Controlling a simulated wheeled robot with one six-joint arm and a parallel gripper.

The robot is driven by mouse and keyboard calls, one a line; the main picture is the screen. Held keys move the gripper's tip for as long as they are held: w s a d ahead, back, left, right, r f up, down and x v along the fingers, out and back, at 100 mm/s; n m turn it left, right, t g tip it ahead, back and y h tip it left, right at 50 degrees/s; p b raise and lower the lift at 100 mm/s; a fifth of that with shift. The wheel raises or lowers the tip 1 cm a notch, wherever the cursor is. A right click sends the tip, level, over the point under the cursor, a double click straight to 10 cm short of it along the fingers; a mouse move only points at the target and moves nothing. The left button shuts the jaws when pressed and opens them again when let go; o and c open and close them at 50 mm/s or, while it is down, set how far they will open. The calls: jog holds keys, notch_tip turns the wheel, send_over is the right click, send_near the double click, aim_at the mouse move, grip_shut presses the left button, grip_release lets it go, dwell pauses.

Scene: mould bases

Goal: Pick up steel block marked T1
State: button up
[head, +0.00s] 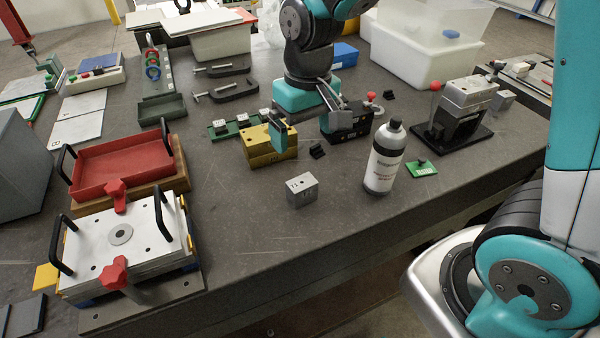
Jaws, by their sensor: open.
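The small grey steel block (302,190) stands on the dark bench top near its front edge, left of the white bottle. It has dark marks on its top that look like T1, with small holes beside them. My gripper (308,126) is behind and above the block, apart from it. Its jaws are spread wide and I see nothing held between them. One finger is in front of the yellow block (262,152) and the other is near a black fixture (347,130). I cannot tell whether either finger touches these.
A white bottle (383,160) with a dark cap stands close right of the block. A small black clip (317,151) lies behind it. A green board (422,169) is further right. A white mould plate (125,235) and red tray (125,165) stand left. The bench left of the block is clear.

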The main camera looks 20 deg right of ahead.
aim_at(302, 182)
jog(key=shift+m+h, duration=0.3)
jog(key=f, duration=0.4)
jog(key=w+f+p, duration=0.1)
jog(key=f, duration=0.3)
jog(key=d+f+p, duration=0.1)
jog(key=f, duration=0.3)
jog(key=shift+w+f, duration=0.2)
jog(key=shift+w, duration=0.15)
jog(key=shift+w+a+f+p, duration=0.15)
jog(key=shift+f+p, duration=0.5)
jog(key=shift+f, duration=0.75)
jog(key=shift+s+a+f+p, duration=0.1)
jog(key=shift+f+p, duration=0.5)
jog(key=shift+f, duration=0.8)
jog(key=shift+w, duration=0.1)
jog(key=c, duration=1.7)
